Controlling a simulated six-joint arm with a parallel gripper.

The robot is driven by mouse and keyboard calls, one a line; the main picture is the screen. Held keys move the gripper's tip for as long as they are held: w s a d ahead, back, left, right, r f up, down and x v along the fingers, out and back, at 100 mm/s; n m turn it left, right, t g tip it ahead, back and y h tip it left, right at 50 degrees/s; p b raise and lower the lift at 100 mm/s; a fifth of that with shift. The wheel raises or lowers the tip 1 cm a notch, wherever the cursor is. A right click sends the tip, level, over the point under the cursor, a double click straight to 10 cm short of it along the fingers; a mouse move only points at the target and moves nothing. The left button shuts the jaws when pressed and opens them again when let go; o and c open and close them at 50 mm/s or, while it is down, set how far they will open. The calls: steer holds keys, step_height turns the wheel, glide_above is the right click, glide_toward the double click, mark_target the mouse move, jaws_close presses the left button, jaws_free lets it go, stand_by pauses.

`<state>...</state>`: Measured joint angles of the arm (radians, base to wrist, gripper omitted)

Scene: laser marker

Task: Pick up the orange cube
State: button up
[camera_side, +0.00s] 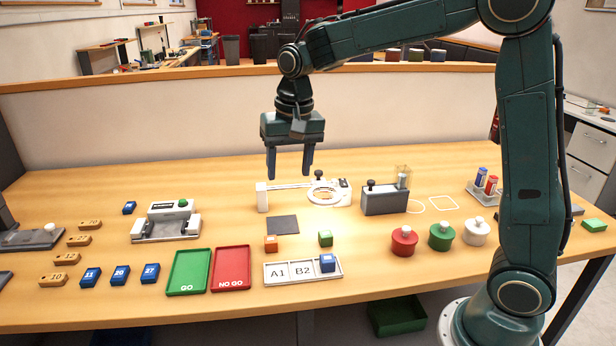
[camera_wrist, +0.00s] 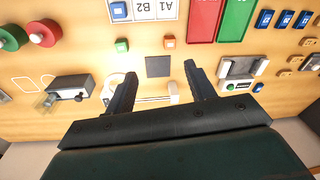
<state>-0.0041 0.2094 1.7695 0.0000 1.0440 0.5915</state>
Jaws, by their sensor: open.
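The orange cube (camera_side: 271,244) sits on the wooden table, just in front of a dark grey square pad and behind the white A1/B2 tray. In the wrist view it shows as a small orange block (camera_wrist: 169,41) near the top middle, beyond my fingertips. My gripper (camera_side: 289,176) hangs above the table with its two fingers pointing down, apart and empty. It is behind the cube and well above it. In the wrist view the open fingers (camera_wrist: 160,75) frame the dark pad.
A green cube (camera_side: 325,239) stands right of the orange cube. The A1/B2 tray (camera_side: 302,280) holds a blue block (camera_side: 327,262). The GO tray (camera_side: 188,272) and NO GO tray (camera_side: 231,268) lie left. The dark pad (camera_side: 283,225) is bare. A white device (camera_side: 325,193) stands behind it.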

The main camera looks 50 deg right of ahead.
steer(key=w+f+m+g, duration=0.1)
steer(key=w+f+m, duration=0.1)
steer(key=w+f, duration=0.5)
steer(key=shift+f, duration=0.2)
glide_above(271, 239)
steer(key=shift+a+f, duration=0.2)
steer(key=shift+f, duration=3.95)
steer(key=shift+d+f, duration=0.15)
steer(key=shift+f, duration=2.45)
steer(key=c, duration=1)
